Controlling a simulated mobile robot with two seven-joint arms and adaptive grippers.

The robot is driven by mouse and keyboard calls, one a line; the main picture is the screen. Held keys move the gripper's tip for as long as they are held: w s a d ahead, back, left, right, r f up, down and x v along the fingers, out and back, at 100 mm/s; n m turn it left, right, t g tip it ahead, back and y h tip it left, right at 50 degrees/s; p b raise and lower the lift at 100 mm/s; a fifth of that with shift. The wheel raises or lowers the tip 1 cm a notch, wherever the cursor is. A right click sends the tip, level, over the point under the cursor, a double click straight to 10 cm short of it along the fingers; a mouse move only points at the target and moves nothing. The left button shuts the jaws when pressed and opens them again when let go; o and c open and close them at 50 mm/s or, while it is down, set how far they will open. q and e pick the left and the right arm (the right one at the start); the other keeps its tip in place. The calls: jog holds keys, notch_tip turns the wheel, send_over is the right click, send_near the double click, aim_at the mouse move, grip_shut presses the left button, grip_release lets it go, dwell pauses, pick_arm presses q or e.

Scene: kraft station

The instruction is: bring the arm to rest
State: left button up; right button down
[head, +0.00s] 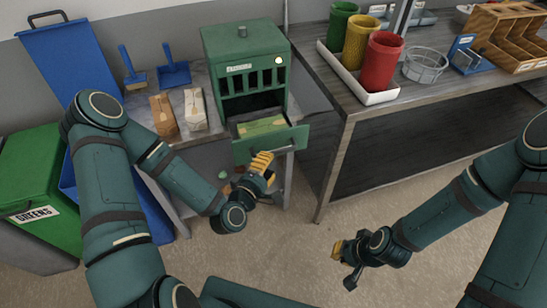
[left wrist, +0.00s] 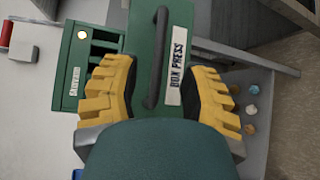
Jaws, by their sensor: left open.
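My left gripper (head: 262,163) is open in front of the pulled-out drawer (head: 262,152) of the green box press (head: 243,50). In the left wrist view its yellow fingers (left wrist: 160,90) are spread, with the drawer's dark handle (left wrist: 156,58) and the "BOX PRESS" label seen between and beyond them. Nothing is held, and I cannot tell whether a finger touches the handle. A flat greenish-tan piece (head: 262,126) lies in the drawer. My right gripper (head: 342,262) hangs low over the floor at centre right, apart from any object; its jaw opening is unclear.
Green, yellow and red canisters (head: 381,62) stand in a white tray on the right table (head: 330,110). A green bin (head: 45,180) stands far left. The floor (head: 300,230) between is clear.

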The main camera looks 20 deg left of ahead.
pick_arm(q)
jog(key=shift+s+r, duration=0.1)
jog(key=shift+s, duration=0.35)
jog(key=s+d+f+m+g+h, duration=0.2)
jog(key=s+d+f+m+g, duration=0.2)
jog(key=d+f+m+g, duration=0.25)
jog(key=s+a+f+m+g+y, duration=0.1)
jog(key=s+f+m+g, duration=0.4)
jog(key=s+m+g, duration=0.3)
jog(key=shift+s+f+m, duration=0.3)
jog(key=shift+s+m, duration=0.35)
jog(key=shift+s, duration=0.3)
